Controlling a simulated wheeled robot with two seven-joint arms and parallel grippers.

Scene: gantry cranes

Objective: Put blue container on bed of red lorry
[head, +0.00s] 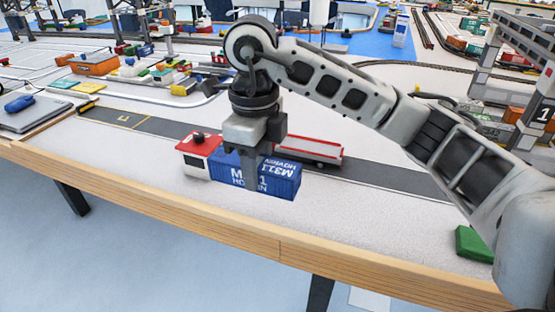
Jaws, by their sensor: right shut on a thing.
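The blue container (282,181) with white lettering is held between the fingers of my right gripper (251,172), which points down near the table's front edge. A red-roofed white cab (199,157) shows just left of the container. My left gripper is out of view.
A grey road strip (390,179) crosses the table behind the container. A green block (473,244) lies at the front right, near my arm. An orange container (94,65) and small models stand at the back left; gantry frames rise at the right.

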